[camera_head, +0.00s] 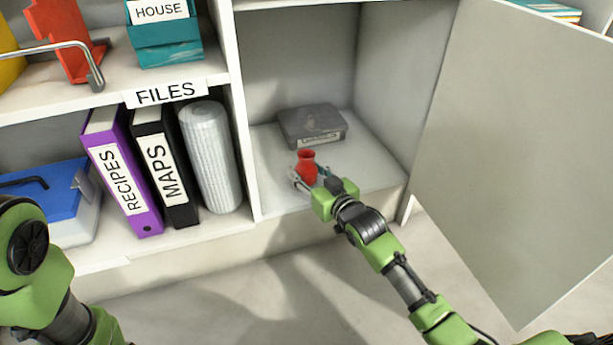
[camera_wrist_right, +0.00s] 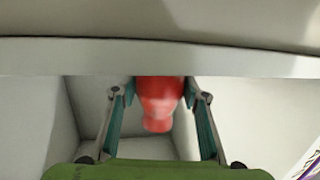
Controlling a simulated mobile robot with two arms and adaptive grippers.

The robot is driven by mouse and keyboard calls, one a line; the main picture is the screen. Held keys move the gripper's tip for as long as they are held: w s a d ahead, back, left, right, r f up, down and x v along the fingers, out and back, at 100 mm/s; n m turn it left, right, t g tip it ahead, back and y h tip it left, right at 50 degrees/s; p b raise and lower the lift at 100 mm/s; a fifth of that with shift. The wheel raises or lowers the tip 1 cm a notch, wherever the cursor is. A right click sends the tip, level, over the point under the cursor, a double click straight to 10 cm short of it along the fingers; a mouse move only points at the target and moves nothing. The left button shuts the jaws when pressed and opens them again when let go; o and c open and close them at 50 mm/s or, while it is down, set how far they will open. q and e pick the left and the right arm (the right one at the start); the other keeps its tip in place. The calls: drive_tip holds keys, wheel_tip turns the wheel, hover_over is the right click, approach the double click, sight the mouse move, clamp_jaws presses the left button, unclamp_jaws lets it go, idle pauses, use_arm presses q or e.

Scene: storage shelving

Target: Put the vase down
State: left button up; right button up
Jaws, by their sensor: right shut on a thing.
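The red vase (camera_head: 306,166) is upright in the head view, inside the open cabinet compartment (camera_head: 268,190) near its front. My right gripper (camera_head: 309,178) has its fingers on both sides of the vase and is shut on it. The right wrist view shows the vase (camera_wrist_right: 160,102) between the two fingers (camera_wrist_right: 158,92). The vase's base is partly hidden by the gripper, so I cannot tell whether it touches the compartment floor. My left gripper is out of view; only part of my left arm shows at the left.
A dark grey box (camera_head: 312,125) lies at the back of the compartment, behind the vase. The open door (camera_head: 510,150) stands to the right. Binders (camera_head: 125,170) and a silvery roll (camera_head: 211,157) stand in the bay to the left. Compartment floor is bare beside the vase.

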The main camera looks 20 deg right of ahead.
drive_tip(key=shift+r, duration=0.1)
drive_tip(key=o, duration=1.2)
drive_tip(key=shift+s+p, duration=0.3)
drive_tip(key=p+v, duration=0.7)
drive_tip(key=v, duration=0.4)
drive_tip(key=shift+s, duration=0.25)
